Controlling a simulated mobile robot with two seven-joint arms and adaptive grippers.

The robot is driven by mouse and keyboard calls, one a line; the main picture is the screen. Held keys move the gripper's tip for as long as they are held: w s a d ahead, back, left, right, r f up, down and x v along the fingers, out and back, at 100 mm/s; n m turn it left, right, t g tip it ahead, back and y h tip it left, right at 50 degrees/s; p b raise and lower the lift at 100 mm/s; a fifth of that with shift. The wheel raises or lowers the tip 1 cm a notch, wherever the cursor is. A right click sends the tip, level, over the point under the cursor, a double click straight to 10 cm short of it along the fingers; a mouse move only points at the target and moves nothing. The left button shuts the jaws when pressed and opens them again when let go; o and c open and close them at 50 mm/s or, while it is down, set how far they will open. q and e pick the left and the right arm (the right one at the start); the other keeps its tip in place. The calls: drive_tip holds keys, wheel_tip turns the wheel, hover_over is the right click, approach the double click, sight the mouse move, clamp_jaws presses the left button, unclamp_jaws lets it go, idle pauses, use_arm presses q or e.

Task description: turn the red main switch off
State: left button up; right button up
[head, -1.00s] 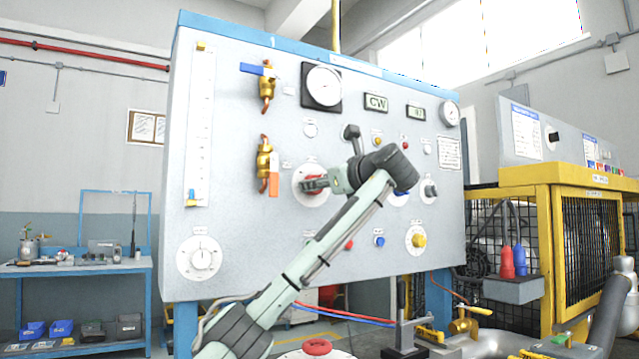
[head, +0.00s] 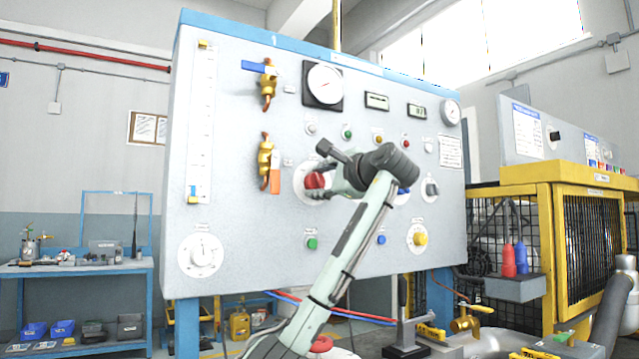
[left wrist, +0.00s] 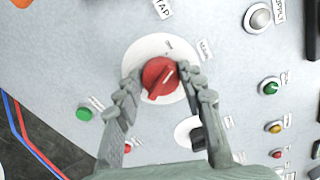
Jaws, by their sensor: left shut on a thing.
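The red main switch (head: 315,181) is a round red knob on a white disc, in the middle of the grey panel (head: 240,130). In the left wrist view the knob (left wrist: 158,77) shows a raised grip set at a slant. My left gripper (head: 326,184) reaches it from the right in the head view. In the left wrist view its two fingers (left wrist: 160,76) lie on either side of the knob, shut on it. The fingers hide part of the disc's edge. My right gripper is not in view.
Brass valves with a blue handle (head: 258,67) and an orange handle (head: 275,180) are left of the switch. A green button (head: 312,243), a blue button (head: 381,239) and a yellow knob (head: 420,238) sit below. A yellow cage (head: 545,250) stands at the right.

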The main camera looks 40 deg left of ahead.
use_arm(q)
drive_tip(key=shift+f+n, duration=0.1)
drive_tip(key=shift+n, duration=1.6)
drive_tip(key=o, duration=1.2)
drive_tip(key=shift+c, duration=0.2)
drive_tip(key=v, duration=1.2)
